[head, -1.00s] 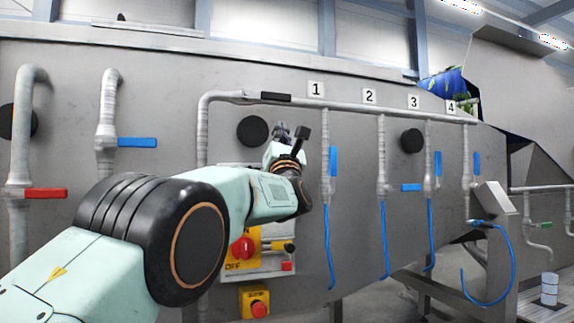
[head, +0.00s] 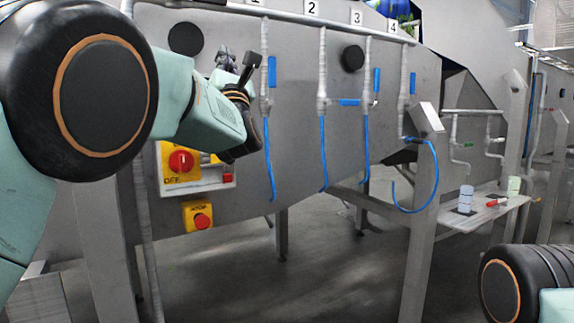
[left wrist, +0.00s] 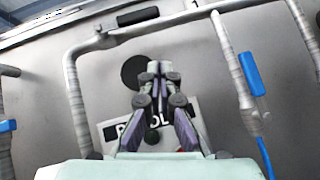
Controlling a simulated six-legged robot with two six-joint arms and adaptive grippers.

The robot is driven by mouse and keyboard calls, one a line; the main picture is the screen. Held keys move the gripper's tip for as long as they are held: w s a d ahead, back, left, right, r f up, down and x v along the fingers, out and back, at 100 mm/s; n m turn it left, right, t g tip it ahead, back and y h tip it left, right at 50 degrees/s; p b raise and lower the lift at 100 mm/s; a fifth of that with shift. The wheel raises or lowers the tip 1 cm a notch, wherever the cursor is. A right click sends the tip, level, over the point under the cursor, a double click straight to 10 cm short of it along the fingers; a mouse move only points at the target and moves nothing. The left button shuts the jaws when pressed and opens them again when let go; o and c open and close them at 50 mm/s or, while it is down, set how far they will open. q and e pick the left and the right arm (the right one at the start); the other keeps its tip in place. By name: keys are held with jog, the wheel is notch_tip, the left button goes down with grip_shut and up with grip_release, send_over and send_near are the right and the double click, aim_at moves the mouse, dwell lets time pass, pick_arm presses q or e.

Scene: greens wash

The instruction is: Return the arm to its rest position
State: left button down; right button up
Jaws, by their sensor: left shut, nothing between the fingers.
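My left arm comes in from the left in the head view, its large black joint near the camera. My left gripper (head: 228,62) is small and partly hidden behind its own wrist, in front of the grey metal wall of the washer. In the left wrist view the left gripper (left wrist: 153,68) shows with its fingers together and nothing between them. Its tips overlap a round black disc (left wrist: 131,72) on the wall; I cannot tell the gap. A black joint of my right arm shows at the lower right of the head view; its gripper is out of view.
A blue-handled valve (head: 272,72) is just right of the left gripper. The red rotary switch (head: 180,161) and red stop button (head: 201,221) are below it. A side table (head: 470,219) carries cups and a red-handled tool. The floor under the washer looks clear.

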pick_arm(q)
notch_tip(320, 180, down, 27)
jog(key=w+a+m+g+h, duration=0.15)
jog(key=m+g+h, duration=0.45)
jog(key=m, duration=1.6)
jog(key=s+a+f+m+g+h, duration=0.1)
jog(key=s+f+m+g, duration=0.3)
jog(key=f, duration=0.8)
jog(key=s+a+f+m+g+h, duration=0.15)
jog(key=s+f+m, duration=0.35)
jog(key=f, duration=0.8)
jog(key=s+f+m+g, duration=0.2)
jog(key=s+f+g, duration=0.2)
jog(key=s+f, duration=0.7)
jog(key=s+f+m+g, duration=0.35)
jog(key=s+f, duration=0.45)
jog(key=s, duration=0.8)
jog(key=s+f+g, duration=0.2)
jog(key=s+g, duration=0.1)
jog(key=s, duration=0.6)
jog(key=s+a+f+g+h, duration=0.1)
jog(key=s+f+g, duration=0.1)
jog(key=s, duration=0.8)
jog(key=shift+s+f+n+g, duration=0.25)
jog(key=shift+f+n+g, duration=0.15)
jog(key=shift+n, duration=0.05)
